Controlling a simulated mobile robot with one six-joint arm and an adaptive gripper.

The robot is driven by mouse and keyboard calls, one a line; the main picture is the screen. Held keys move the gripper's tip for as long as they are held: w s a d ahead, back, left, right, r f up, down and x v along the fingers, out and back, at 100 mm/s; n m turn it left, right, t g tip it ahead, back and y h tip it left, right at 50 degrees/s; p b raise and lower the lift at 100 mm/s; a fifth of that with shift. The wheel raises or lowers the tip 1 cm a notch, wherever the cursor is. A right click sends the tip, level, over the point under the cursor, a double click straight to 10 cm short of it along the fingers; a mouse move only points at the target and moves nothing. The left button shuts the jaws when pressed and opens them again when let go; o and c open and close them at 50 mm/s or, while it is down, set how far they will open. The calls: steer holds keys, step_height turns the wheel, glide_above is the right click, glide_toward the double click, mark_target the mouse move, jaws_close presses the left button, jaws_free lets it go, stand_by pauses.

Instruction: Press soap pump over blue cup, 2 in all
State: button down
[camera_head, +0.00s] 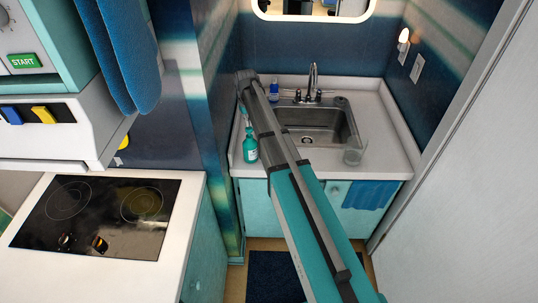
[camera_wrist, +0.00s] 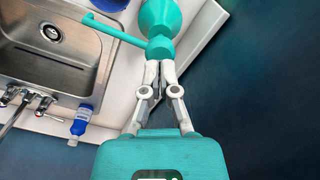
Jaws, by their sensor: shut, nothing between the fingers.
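The teal soap pump bottle (camera_head: 250,152) stands upright on the counter left of the sink. In the wrist view its round pump head (camera_wrist: 160,48) is at the fingertips, with a long thin spout pointing left. My gripper (camera_wrist: 160,63) is shut and empty, its tips at the pump head; I cannot tell whether they press on it. In the head view my arm hides part of the counter beside the bottle. A blue shape (camera_wrist: 108,5), cut off at the wrist view's top edge beyond the spout, may be the blue cup; I cannot tell.
The steel sink (camera_head: 318,124) with its faucet (camera_head: 313,80) is right of the bottle. A blue bottle (camera_wrist: 80,121) stands behind the sink. A clear glass (camera_head: 354,151) is at the sink's right front. A wall borders the counter on the left.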

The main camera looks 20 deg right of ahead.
steer(key=shift+f+b, duration=1.3)
steer(key=shift+f, duration=0.1)
steer(key=shift+r, duration=0.1)
steer(key=shift+r+p, duration=1.9)
steer(key=shift+p, duration=0.1)
step_height(320, 180, up, 6)
steer(key=p, duration=0.6)
steer(key=s+f+m+b, duration=0.1)
steer(key=s+f+b, duration=0.1)
steer(key=s, duration=1.2)
steer(key=s+f+m+b, duration=0.1)
steer(key=s+f+b, duration=0.2)
steer(key=s, duration=1.2)
steer(key=shift+f, duration=0.15)
steer(key=shift+s, duration=0.1)
